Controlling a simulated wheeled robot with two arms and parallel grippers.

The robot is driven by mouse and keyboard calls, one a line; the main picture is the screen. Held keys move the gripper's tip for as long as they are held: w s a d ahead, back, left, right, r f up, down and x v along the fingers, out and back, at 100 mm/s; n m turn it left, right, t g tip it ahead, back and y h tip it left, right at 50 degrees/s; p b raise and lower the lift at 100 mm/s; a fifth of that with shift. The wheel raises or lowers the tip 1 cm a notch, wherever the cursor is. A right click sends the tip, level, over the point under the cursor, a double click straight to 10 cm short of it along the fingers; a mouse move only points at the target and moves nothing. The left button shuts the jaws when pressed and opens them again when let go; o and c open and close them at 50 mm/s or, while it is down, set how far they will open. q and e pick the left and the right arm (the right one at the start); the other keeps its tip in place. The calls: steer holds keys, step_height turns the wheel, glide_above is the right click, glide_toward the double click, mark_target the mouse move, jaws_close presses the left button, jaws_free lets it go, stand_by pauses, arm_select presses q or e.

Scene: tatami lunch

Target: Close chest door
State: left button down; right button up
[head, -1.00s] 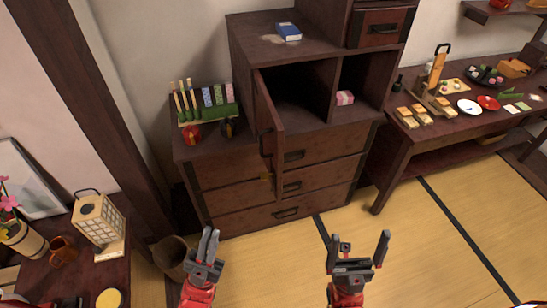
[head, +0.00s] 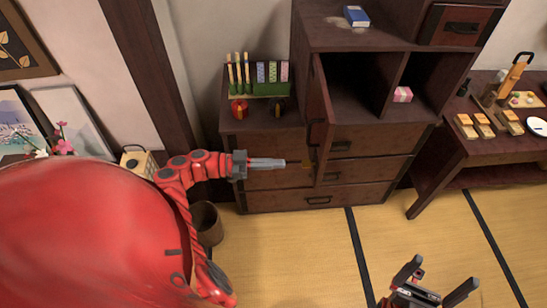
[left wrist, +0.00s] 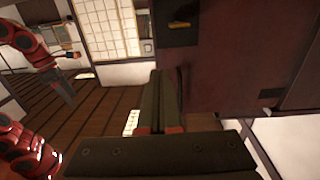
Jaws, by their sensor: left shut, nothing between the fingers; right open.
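The dark wooden chest (head: 395,28) stands against the back wall. Its chest door (head: 320,112) is open and juts out toward me from the left side of an empty upper compartment (head: 358,82). My left gripper (head: 285,163) is shut and empty, pointing right, left of the door's lower part in the head view. I cannot tell whether it touches. In the left wrist view its closed fingers (left wrist: 158,118) lie beside a dark wooden panel (left wrist: 235,60) with a black fitting. My right gripper (head: 440,285) is open and empty, low over the floor.
Drawers (head: 370,135) with black handles lie below the compartment. A bin (head: 207,222) stands on the floor at left. A low table (head: 470,150) is at right.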

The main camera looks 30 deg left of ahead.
mark_target(319, 163)
arm_select(q)
steer(key=p+x, duration=0.3)
steer(key=x, duration=0.6)
steer(key=shift+r, duration=0.15)
steer(key=shift+w+d, duration=0.2)
steer(key=shift+d, duration=0.1)
steer(key=shift+d, duration=0.1)
